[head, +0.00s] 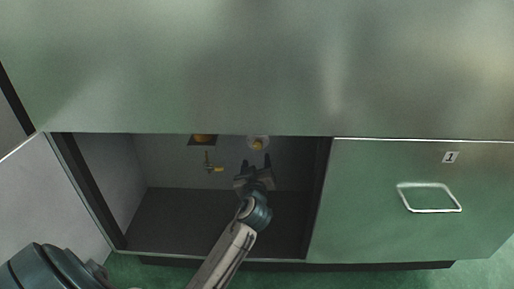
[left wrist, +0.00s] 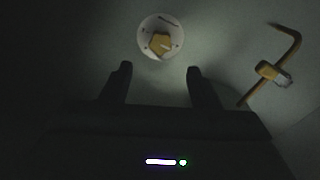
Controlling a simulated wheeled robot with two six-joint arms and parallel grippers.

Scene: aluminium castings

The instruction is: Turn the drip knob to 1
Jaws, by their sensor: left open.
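The drip knob (head: 258,144) is a small yellow knob on a round white dial, on the back wall inside the open cabinet. In the left wrist view the knob (left wrist: 159,43) sits just beyond my fingertips, near the top middle. Marks ring the dial, but I cannot read the numbers. My left gripper (head: 256,163) reaches into the cabinet and is open, its fingers pointing at the dial. In the left wrist view the open left gripper (left wrist: 158,70) has nothing between its fingers and appears apart from the knob. My right gripper is not in view.
A brass pipe with a valve (head: 211,164) is on the back wall left of the dial; the pipe (left wrist: 285,58) also shows in the left wrist view. The cabinet door (head: 48,200) stands open at left. A closed panel with a handle (head: 430,197) is at right.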

